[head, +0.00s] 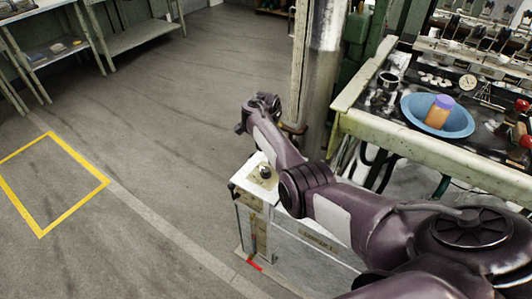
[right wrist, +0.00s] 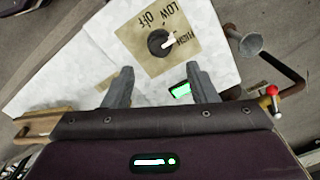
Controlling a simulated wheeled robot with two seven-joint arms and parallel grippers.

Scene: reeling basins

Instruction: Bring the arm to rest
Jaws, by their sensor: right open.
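My right arm (head: 345,215) reaches from the lower right of the head view up and left, past a white-topped cabinet. Its far end (head: 262,108) is beside the post, and the fingers are hard to make out there. In the right wrist view my right gripper (right wrist: 158,85) is open, with nothing between its fingers. Beyond the fingertips is a black knob (right wrist: 161,42) on a tan plate marked off, LOW and HIGH. Its white pointer faces HIGH. The knob also shows on the cabinet in the head view (head: 264,172). My left gripper is out of view.
A metal post (head: 322,75) stands close to the arm's far end. A green-edged workbench (head: 400,145) at right holds a blue basin (head: 465,122) with an orange and purple container (head: 438,112). Shelves (head: 140,38) stand at upper left. Open floor with a yellow outline (head: 75,215) lies left.

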